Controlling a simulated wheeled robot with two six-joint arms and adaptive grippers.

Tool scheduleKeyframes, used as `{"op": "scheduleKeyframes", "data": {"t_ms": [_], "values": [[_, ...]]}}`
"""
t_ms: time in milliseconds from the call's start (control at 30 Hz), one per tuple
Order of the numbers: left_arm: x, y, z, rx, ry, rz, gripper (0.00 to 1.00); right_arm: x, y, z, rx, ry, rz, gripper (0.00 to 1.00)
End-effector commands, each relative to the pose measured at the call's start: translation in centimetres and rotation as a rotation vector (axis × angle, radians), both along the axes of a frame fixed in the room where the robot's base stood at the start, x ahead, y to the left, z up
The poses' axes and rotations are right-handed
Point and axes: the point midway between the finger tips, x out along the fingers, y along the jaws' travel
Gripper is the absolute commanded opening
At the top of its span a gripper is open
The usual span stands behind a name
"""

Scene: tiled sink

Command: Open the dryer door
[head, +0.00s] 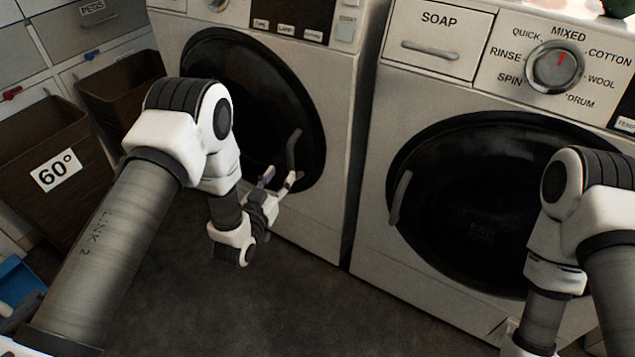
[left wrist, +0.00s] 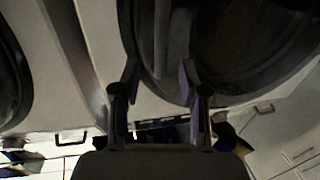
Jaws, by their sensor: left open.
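The left machine, which I take for the dryer (head: 335,150), has a round dark door (head: 265,100) that looks shut. A grey bar handle (head: 292,150) stands on the right side of that door. My left gripper (head: 280,179) is open at the lower end of the handle. In the left wrist view, the handle (left wrist: 160,40) lies in line between the two spread fingers (left wrist: 160,88). I cannot tell whether either finger touches it. My right arm comes in at the right edge of the head view, but its gripper is not in view.
A washing machine (head: 365,240) with a soap drawer (head: 437,40) and dial stands to the right, its door (head: 470,210) shut. Brown bins (head: 50,160) and drawers (head: 90,25) stand at the left. A blue container (head: 17,282) is at lower left. The floor (head: 270,310) in front is clear.

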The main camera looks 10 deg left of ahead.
Motion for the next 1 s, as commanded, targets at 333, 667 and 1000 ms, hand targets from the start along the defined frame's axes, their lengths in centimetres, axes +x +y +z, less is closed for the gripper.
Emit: {"op": "scheduleKeyframes", "data": {"t_ms": [333,667,1000], "values": [[3.8,-0.6,-0.7,0.001,-0.006,-0.001,0.43,0.0,0.0,-1.8,0.0,-0.002,0.0,0.4],[7.8,-1.2,-0.6,0.001,0.0,0.0,0.43,0.0,0.0,-2.6,0.0,-0.001,0.0,0.4],[7.7,-1.2,-0.6,0.0,0.001,0.0,0.0,0.0,0.0,-2.6,0.0,-0.001,0.0,0.4]]}}
